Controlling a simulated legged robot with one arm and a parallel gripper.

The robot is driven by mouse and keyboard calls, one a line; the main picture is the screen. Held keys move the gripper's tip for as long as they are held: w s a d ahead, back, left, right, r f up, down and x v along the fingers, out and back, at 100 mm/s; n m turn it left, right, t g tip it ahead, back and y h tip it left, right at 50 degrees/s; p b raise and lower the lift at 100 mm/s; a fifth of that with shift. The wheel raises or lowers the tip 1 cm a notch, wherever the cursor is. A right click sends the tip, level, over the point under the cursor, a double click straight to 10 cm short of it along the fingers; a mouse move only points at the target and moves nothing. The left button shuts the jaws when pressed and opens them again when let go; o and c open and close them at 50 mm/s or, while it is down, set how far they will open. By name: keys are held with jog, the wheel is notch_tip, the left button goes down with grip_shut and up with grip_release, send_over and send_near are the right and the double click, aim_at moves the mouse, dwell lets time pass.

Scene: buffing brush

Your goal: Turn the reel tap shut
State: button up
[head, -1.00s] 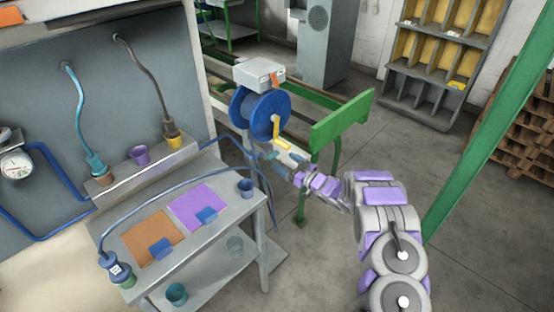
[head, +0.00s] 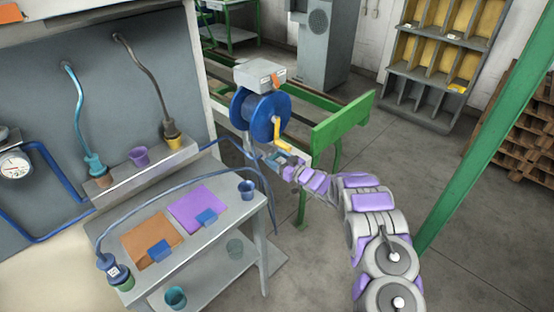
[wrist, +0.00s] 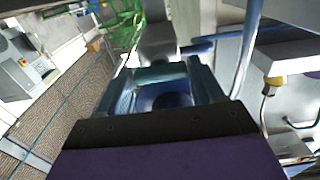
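A blue reel (head: 246,106) stands beyond the table under a grey box, with a yellow crank-like handle (head: 277,132) on its near face. A small orange lever or tag (head: 279,85) hangs at the right of the box. I cannot tell for sure which part is the tap. My gripper (head: 272,157) is just below the yellow handle, close to it; contact is unclear. In the wrist view my gripper (wrist: 160,80) shows two blue-teal fingers spread apart, with nothing clearly held between them. The yellow handle is not clearly seen there.
A green panel (head: 342,122) stands right of the reel, close to my arm. A grey table (head: 225,222) with coloured mats and cups is at left, with a blue hose (head: 165,195) arching over it. A green post (head: 475,150) rises at right. Open floor lies between.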

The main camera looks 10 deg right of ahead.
jog(key=c, duration=0.6)
jog(key=shift+r+m+p, duration=0.1)
jog(key=shift+m+p, duration=0.2)
jog(key=shift+p, duration=0.15)
jog(key=shift+r+m+p, duration=0.15)
jog(key=shift+m+p, duration=0.65)
jog(key=shift+p, duration=0.35)
jog(key=m+p, duration=0.2)
jog(key=m, duration=0.1)
jog(key=shift+d+m, duration=0.15)
jog(key=shift+m, duration=0.15)
jog(key=m, duration=0.2)
jog(key=m+p, duration=0.1)
jog(key=m, duration=0.3)
jog(key=shift+w+d+f+p, duration=0.1)
jog(key=shift+f+p, duration=0.15)
jog(key=shift+p, duration=0.05)
jog(key=m, duration=0.6)
jog(key=shift+f, duration=0.1)
